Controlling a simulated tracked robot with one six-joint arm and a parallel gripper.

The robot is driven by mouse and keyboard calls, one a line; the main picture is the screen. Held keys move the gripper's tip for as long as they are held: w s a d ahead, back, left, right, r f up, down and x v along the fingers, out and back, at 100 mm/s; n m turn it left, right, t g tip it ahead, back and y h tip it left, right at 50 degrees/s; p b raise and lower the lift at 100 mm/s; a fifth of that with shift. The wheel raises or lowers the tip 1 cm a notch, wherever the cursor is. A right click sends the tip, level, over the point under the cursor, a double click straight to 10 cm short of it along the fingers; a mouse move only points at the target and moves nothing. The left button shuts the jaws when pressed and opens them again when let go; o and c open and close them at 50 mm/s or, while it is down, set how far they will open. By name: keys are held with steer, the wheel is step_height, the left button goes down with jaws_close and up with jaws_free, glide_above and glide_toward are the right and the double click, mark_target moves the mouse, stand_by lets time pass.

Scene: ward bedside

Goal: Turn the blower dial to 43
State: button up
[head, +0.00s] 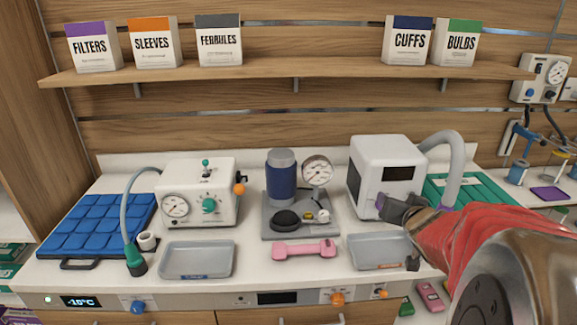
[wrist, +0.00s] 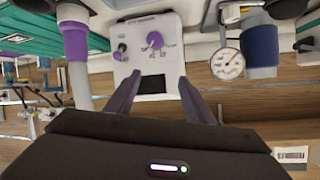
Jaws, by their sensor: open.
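The blower (head: 385,155) is a white box with a grey hose, standing at the right of the counter in the head view. In the wrist view its front panel (wrist: 172,62) faces me, apparently upside down. It bears a purple dial (wrist: 155,40), a smaller purple knob (wrist: 121,50) and a dark display (wrist: 153,84) with no readable number. The dial's setting is too small to read. My gripper (wrist: 158,82) is open and empty, fingers apart in front of the panel. In the head view my gripper (head: 384,206) hides the blower's lower front, including the dial.
A grey tray (head: 380,262) lies below the blower, and a pink dumbbell (head: 304,250) to its left. A gauge (head: 317,171) and blue cylinder (head: 282,180) stand left of the blower. The grey hose (head: 450,165) arches to its right. A shelf (head: 290,72) runs above.

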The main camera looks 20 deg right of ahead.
steer(key=s+d+f+m+t+y, duration=0.2)
steer(key=s+d+f+t+y, duration=0.1)
steer(key=s+d+f+y, duration=0.1)
step_height(320, 180, down, 2)
steer(key=shift+s+d+f+y, duration=0.2)
steer(key=shift+s+y, duration=0.1)
steer(key=shift+s, duration=0.25)
steer(key=x, duration=1.4)
steer(key=shift+c, duration=0.3)
steer(key=shift+s, duration=0.1)
steer(key=c, duration=1)
